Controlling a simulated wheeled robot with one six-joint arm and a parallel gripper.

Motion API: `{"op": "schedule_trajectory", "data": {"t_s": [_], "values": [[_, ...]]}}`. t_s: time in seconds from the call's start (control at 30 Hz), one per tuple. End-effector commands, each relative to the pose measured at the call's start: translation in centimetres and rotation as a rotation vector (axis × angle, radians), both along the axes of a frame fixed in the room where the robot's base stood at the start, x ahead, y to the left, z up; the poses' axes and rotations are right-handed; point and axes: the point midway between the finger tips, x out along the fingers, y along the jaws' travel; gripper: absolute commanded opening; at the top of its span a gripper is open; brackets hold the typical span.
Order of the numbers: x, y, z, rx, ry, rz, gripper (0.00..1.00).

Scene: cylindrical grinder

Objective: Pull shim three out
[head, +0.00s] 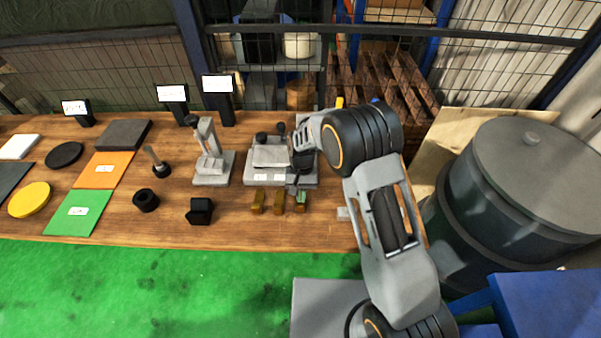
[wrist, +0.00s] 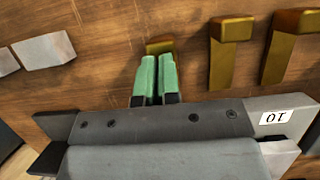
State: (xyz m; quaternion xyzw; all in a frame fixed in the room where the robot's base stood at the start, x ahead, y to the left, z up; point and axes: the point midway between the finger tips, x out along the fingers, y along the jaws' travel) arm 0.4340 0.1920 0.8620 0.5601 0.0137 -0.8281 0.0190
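Three brass shims lie in a row at the front of the grey fixture: a left shim (head: 258,202), a middle shim (head: 279,203) and a right shim (head: 299,209). No number shows on them. My gripper (head: 301,196) points down over the right shim. In the wrist view its green fingers (wrist: 157,68) stand close together with a narrow gap, and the end of that shim (wrist: 160,46) shows just beyond the fingertips. The fingers hide the rest of this shim, so a firm hold cannot be made out. The middle shim (wrist: 231,50) and left shim (wrist: 291,42) are clear of the fingers.
The grey fixture (head: 252,177) with a white label stands right behind the shims. Pale metal blocks (wrist: 44,51) lie beside the right shim. A dial stand (head: 211,165) and a black block (head: 201,211) are to the left. The wooden bench front before the shims is clear.

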Motion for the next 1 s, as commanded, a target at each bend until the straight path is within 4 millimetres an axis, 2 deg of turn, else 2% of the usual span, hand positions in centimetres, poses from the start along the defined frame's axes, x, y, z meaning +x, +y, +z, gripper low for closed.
{"op": "schedule_trajectory", "data": {"t_s": [0.03, 0.1, 0.4, 0.6, 1.0], "values": [[0.7, -0.1, -0.6, 0.0, -0.001, -0.002, 0.0], [1.8, -0.1, -0.5, 0.002, -0.003, -0.005, 0.0], [4.0, 0.4, 5.5, 0.005, -0.01, 0.004, 0.0], [5.0, 0.5, 8.2, 0.005, -0.01, 0.005, 0.0], [6.8, 0.6, 8.7, 0.001, -0.005, -0.001, 0.0]]}}
